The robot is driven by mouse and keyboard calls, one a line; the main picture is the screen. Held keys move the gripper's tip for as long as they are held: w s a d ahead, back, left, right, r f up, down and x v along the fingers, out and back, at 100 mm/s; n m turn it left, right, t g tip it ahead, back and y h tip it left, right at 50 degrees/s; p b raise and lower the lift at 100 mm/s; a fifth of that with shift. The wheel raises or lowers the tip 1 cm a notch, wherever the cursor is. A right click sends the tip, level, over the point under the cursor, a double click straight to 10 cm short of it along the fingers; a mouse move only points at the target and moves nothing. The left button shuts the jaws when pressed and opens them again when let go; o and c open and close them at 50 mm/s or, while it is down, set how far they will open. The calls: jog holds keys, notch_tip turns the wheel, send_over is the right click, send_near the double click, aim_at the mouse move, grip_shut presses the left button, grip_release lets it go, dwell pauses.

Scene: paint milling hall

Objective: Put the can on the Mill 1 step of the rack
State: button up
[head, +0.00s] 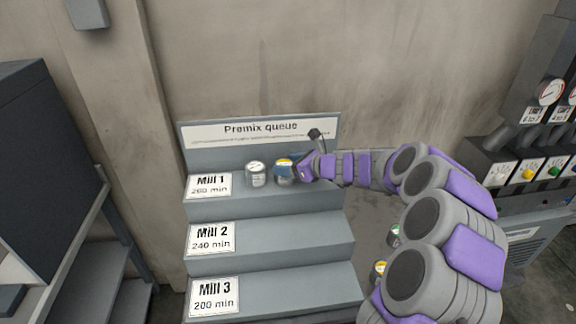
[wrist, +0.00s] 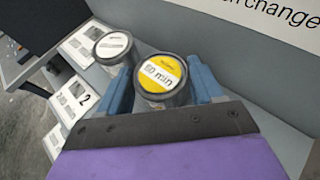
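A can with a yellow and white lid (head: 284,168) is at the Mill 1 step (head: 222,207), the top step of the grey rack (head: 268,240). My gripper (head: 291,168) reaches it from the right. In the wrist view the yellow-lidded can (wrist: 164,80) sits between the two blue fingers (wrist: 162,88), which lie close along both sides. Whether they press on it, and whether its base rests on the step, I cannot tell. A white-lidded can (head: 256,173) stands just left of it on the same step; it also shows in the wrist view (wrist: 113,48).
Mill 2 (head: 275,240) and Mill 3 (head: 275,292) steps look empty. Gauges and coloured knobs (head: 528,173) stand at far right, a dark shelf unit (head: 60,190) at left.

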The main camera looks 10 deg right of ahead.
jog(key=o, duration=0.4)
jog(key=shift+d, duration=1.25)
jog(key=shift+s+a+r, duration=0.1)
jog(key=shift+a, duration=0.4)
jog(key=shift+s+r, duration=0.15)
jog(key=shift+s, duration=0.05)
jog(key=w+d+p+v, duration=0.1)
jog(key=p+v, duration=0.2)
jog(key=v, duration=0.8)
jog(key=s+a+n+g, duration=0.3)
jog(key=s+a+n, duration=0.25)
jog(key=s, duration=0.25)
jog(key=s+a+r+n+g+h, duration=0.1)
jog(key=s+a+n+g, duration=0.1)
jog(key=s+a+n, duration=0.5)
jog(key=s+a+n+g, duration=0.3)
jog(key=s+n, duration=0.1)
jog(key=s, duration=0.6)
jog(key=s+d+f+n+g+h, duration=0.1)
jog(key=s+d+n+h, duration=0.1)
jog(key=s, duration=0.5)
jog(key=s+d+f+n+g+h, duration=0.1)
jog(key=s+d+n+h, duration=0.2)
jog(key=s+d+n, duration=0.2)
jog(key=s+d+f+n+g+h, duration=0.1)
jog(key=s+d+f+n+h, duration=0.1)
jog(key=s, duration=0.6)
jog(key=shift+s+d+n+h, duration=0.4)
jog(key=shift+d+n+h, duration=0.3)
jog(key=shift+d+n, duration=0.05)
